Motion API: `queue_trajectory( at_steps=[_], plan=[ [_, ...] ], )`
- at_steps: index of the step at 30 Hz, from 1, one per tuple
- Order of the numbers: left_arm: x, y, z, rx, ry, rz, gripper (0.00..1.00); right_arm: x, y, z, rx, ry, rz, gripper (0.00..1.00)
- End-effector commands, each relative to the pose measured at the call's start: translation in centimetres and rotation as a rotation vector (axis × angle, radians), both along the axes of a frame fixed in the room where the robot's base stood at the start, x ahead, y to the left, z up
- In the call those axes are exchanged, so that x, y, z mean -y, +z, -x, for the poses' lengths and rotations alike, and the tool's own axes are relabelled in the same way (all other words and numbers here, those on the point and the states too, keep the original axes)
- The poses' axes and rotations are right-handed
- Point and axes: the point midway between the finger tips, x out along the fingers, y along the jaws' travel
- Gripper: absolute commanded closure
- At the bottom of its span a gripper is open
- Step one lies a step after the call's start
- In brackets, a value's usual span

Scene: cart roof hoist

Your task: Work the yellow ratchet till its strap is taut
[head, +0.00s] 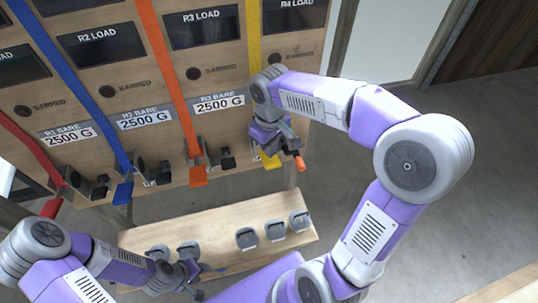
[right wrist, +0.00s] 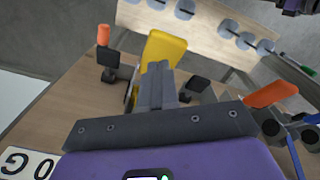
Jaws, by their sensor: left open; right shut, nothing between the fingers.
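The yellow strap (head: 254,40) runs down the board's R4 column to the yellow ratchet, whose yellow handle (head: 270,160) sticks out near the board's lower edge. The handle also shows in the right wrist view (right wrist: 165,48), just beyond my fingertips. My right gripper (head: 283,143) is shut and empty, close beside the handle; I cannot tell whether it touches. The strap looks straight, but its lower end is hidden behind my right wrist. The R4 LOAD display (head: 293,18) is dark and partly cut off. My left gripper (head: 188,275) is open at the low shelf, away from the ratchet.
An orange-tipped peg (head: 299,163) stands beside the yellow handle. Orange (head: 198,176), blue (head: 123,192) and red (head: 52,208) ratchet handles line the board to the left. A wooden shelf (head: 215,222) below carries several grey weights. Floor to the right is clear.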

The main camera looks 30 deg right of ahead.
Motion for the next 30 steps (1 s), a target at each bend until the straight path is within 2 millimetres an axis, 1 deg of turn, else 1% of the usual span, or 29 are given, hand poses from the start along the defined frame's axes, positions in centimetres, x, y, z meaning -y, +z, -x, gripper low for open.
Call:
queue_trajectory(
  at_steps=[8,11,27,30],
  plan=[
    [0.0,-0.2,0.0,0.0,0.0,0.0,0.57,0.0,-0.3,0.0,0.0,0.0,0.0,1.0],
    [0.0,-0.8,0.0,0.0,0.0,0.0,0.57,0.0,-1.0,0.1,-0.001,0.0,0.0,1.0],
    [0.0,-5.0,0.0,0.0,0.0,0.0,0.57,-0.1,-6.4,0.5,0.0,0.0,0.0,1.0],
    [0.0,-5.3,0.0,0.0,0.0,0.0,0.57,-0.1,-6.8,0.6,0.0,0.0,0.0,1.0]
  ],
)
